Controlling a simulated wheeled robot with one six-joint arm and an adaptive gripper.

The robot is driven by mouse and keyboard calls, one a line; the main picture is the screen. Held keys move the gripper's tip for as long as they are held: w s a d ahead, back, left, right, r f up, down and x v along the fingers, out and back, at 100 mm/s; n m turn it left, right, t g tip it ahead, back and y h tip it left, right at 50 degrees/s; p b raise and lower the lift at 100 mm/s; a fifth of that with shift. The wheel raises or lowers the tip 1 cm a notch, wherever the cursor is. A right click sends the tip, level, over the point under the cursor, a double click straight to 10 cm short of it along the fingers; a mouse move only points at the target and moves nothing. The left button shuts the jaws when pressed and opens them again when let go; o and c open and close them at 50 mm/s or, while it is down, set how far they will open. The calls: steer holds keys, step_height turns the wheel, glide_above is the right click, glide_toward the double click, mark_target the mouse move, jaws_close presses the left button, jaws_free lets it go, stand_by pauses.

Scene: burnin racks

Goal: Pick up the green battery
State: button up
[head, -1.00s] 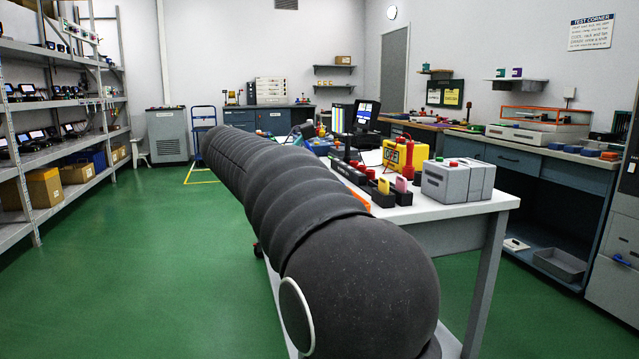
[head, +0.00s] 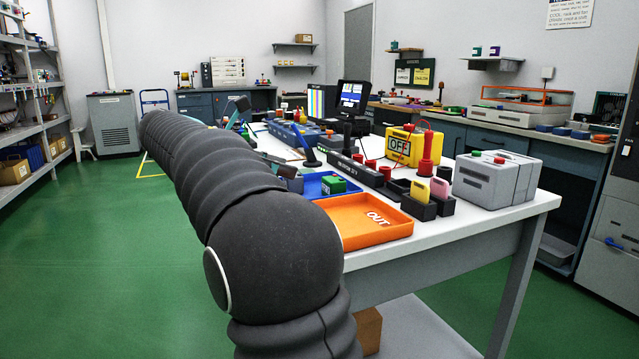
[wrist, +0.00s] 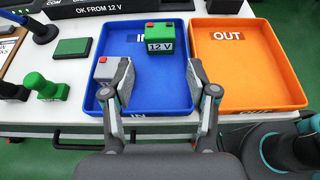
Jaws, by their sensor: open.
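The green battery (wrist: 161,40), marked 12 V with a red and a dark terminal on top, sits in the back right part of the blue IN tray (wrist: 145,110). It also shows in the head view (head: 333,185). A grey battery (wrist: 107,70) with a red terminal lies in the same tray at the left, partly behind my left finger. My gripper (wrist: 160,92) is open and empty above the front of the blue tray, with the green battery ahead of it, between the lines of the fingers. In the head view my arm hides the gripper.
The orange OUT tray (wrist: 280,88) stands right beside the blue tray and looks empty. A black bar (wrist: 110,8) runs behind. In the head view, a grey box (head: 497,178) and yellow OFF case (head: 408,147) stand on the table.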

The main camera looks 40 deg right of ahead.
steer(key=b, duration=0.1)
glide_toward(334, 179)
steer(key=x, duration=0.4)
steer(key=shift+d+f, duration=0.1)
steer(key=shift+f, duration=0.25)
steer(key=shift+r+b+x, duration=0.2)
steer(key=shift+b+x, duration=0.55)
steer(key=shift+x, duration=2.45)
steer(key=shift+r, duration=0.1)
steer(key=c, duration=0.9)
steer(key=shift+c, duration=0.2)
